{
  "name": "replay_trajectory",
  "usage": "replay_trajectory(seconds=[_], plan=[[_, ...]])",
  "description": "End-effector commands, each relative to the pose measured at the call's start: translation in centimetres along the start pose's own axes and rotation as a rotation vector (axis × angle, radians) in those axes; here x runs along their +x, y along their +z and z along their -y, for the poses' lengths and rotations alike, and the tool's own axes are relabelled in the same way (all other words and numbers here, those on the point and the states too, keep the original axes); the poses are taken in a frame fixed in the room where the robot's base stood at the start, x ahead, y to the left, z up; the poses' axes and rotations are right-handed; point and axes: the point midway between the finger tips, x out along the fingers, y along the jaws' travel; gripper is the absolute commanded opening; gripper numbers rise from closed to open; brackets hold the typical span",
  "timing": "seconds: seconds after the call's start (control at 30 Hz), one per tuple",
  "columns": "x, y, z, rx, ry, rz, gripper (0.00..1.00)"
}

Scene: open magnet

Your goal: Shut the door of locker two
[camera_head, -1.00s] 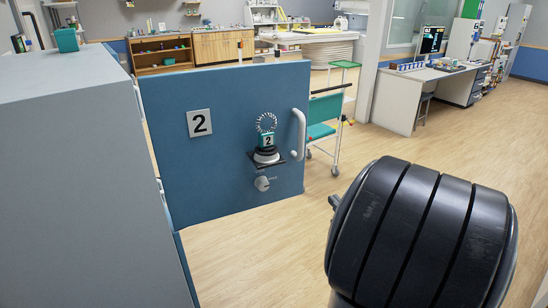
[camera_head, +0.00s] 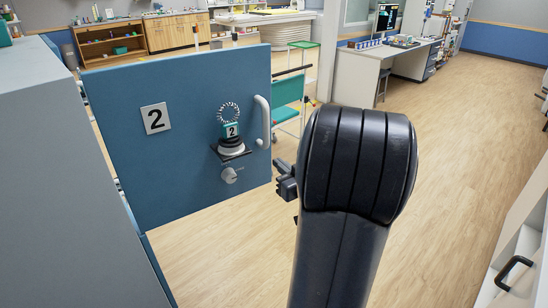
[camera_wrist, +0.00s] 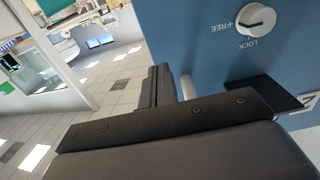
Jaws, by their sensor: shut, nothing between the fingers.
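The blue door of locker two (camera_head: 100,105) stands open, swung out from the grey cabinet (camera_head: 50,170) at left. It bears a "2" plate (camera_head: 156,118), a pale vertical handle (camera_head: 263,120) near its free edge, and a round knob (camera_head: 229,175). The wrist view shows the knob (camera_wrist: 257,18) with FREE and LOCK marks, and part of the pale handle (camera_wrist: 187,86). My gripper (camera_head: 287,180) is partly hidden behind my arm, close beside the door's free edge below the handle. In the wrist view my gripper (camera_wrist: 162,85) is shut and empty; contact with the door cannot be told.
A teal cart (camera_head: 287,93) stands behind the door's free edge. A white unit with a black handle (camera_head: 513,270) is at lower right. Open wooden floor lies right of my arm.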

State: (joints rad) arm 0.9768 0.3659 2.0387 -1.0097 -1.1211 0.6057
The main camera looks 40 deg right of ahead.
Motion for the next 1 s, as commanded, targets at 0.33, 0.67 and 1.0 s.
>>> replay_trajectory(seconds=[0.33,0.67,1.0], plan=[[3.6,0.0,0.1,0.002,-0.001,0.000,0.00],[3.7,0.0,0.0,0.001,0.000,0.000,0.00],[4.7,0.0,0.2,-0.001,-0.026,0.000,0.00]])
